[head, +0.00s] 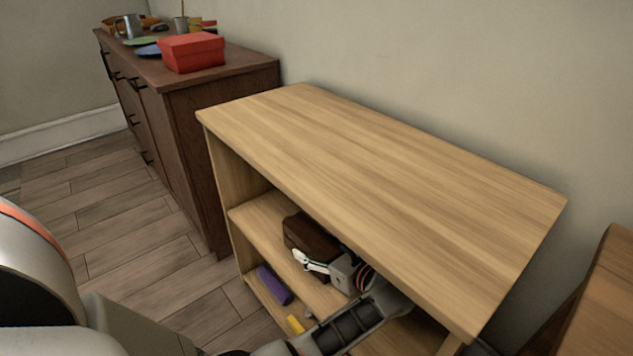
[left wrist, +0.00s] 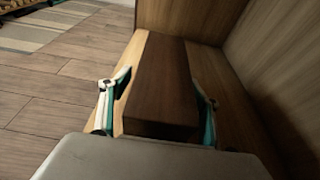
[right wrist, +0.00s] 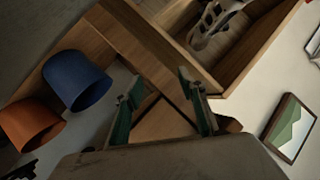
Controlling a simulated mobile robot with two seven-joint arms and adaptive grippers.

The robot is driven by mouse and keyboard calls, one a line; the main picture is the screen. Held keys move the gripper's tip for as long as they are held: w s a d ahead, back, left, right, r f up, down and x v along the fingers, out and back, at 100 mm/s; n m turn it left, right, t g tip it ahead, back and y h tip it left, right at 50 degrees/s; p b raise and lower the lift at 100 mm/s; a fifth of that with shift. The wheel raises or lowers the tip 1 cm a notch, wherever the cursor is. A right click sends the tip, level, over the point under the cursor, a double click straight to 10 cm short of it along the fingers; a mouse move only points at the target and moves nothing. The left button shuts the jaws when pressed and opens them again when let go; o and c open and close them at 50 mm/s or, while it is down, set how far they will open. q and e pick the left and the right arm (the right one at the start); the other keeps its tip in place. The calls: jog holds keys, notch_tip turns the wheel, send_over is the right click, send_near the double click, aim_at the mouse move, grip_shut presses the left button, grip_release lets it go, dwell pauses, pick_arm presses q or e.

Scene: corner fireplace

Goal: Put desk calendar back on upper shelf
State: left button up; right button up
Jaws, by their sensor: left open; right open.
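A dark brown block (head: 310,238) lies on the upper shelf (head: 255,213) of the light wood unit, under its top board. It may be the desk calendar; I see no calendar page on it. My left gripper (head: 318,265) reaches into the unit at this block. In the left wrist view the block (left wrist: 163,85) stands between the two open fingers (left wrist: 160,82), one on each side; I cannot tell whether they touch it. My right gripper (right wrist: 160,80) is open and shows only in the right wrist view, with nothing held between its fingers.
A purple object (head: 274,284) and a yellow one (head: 295,324) lie on the lower shelf. The unit's top (head: 370,190) is bare. A dark cabinet (head: 190,120) with a red box (head: 191,52) stands behind. The right wrist view shows blue (right wrist: 76,80) and orange pots (right wrist: 30,123).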

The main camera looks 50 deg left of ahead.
aim_at(336, 257)
pick_arm(q)
jog(key=shift+r, duration=0.1)
pick_arm(e)
jog(key=shift+r, duration=0.1)
pick_arm(q)
jog(key=shift+w+d+r, duration=0.1)
jog(key=shift+r, duration=0.1)
jog(key=p+v, duration=0.1)
jog(key=v, duration=0.5)
jog(key=shift+d, duration=0.65)
pick_arm(e)
jog(key=shift+w+d+n, duration=0.2)
jog(key=shift+d+n, duration=0.5)
jog(key=shift+n, duration=0.3)
pick_arm(q)
jog(key=shift+r, duration=0.1)
